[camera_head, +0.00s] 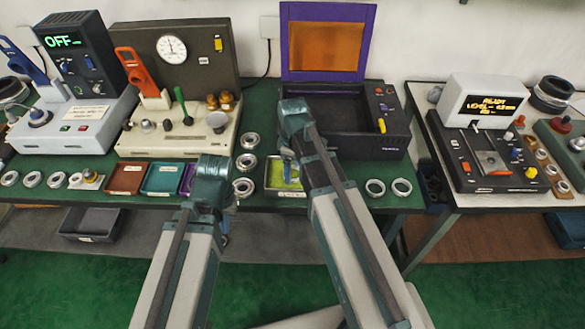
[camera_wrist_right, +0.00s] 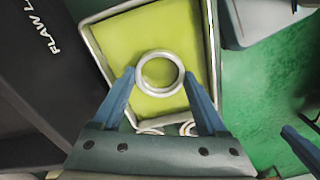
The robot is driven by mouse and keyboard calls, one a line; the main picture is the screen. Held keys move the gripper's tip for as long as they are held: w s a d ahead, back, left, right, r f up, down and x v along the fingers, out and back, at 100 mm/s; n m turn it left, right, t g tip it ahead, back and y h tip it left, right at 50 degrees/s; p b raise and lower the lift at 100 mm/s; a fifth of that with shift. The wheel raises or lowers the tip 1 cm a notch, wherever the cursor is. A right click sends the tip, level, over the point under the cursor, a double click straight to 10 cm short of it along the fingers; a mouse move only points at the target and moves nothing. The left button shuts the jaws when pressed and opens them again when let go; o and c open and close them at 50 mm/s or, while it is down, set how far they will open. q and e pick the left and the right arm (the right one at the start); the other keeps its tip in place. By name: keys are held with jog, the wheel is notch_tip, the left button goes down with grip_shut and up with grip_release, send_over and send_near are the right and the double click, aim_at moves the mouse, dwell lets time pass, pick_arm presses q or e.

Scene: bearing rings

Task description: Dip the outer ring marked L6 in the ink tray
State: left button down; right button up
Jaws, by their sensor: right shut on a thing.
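A pale metal ring (camera_wrist_right: 160,92) is held between the two blue fingertips of my right gripper (camera_wrist_right: 160,76), over a tray with a yellow-green floor (camera_wrist_right: 190,25). I cannot tell whether the ring touches that floor, and no L6 mark is readable on it. In the head view my right gripper (camera_head: 289,166) points down at the same yellow-green tray (camera_head: 273,178), partly hiding it, and the ring is not clear there. My left gripper (camera_head: 224,228) hangs at the bench's front edge; its jaws are too small and hidden to read.
Several loose rings (camera_head: 244,187) lie left of the tray, and two more (camera_head: 375,188) lie right of it. Red (camera_head: 125,178) and teal (camera_head: 163,179) trays stand further left. A dark machine with a raised orange-windowed lid (camera_head: 327,45) stands behind.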

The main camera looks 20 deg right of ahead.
jog(key=shift+f+b, duration=1.1)
jog(key=shift+f, duration=0.05)
dwell(1.5)
notch_tip(320, 180, up, 9)
jog(key=p, duration=0.8)
jog(key=shift+f+p, duration=0.15)
jog(key=shift+p, duration=0.2)
jog(key=shift+f, duration=0.1)
dwell(1.1)
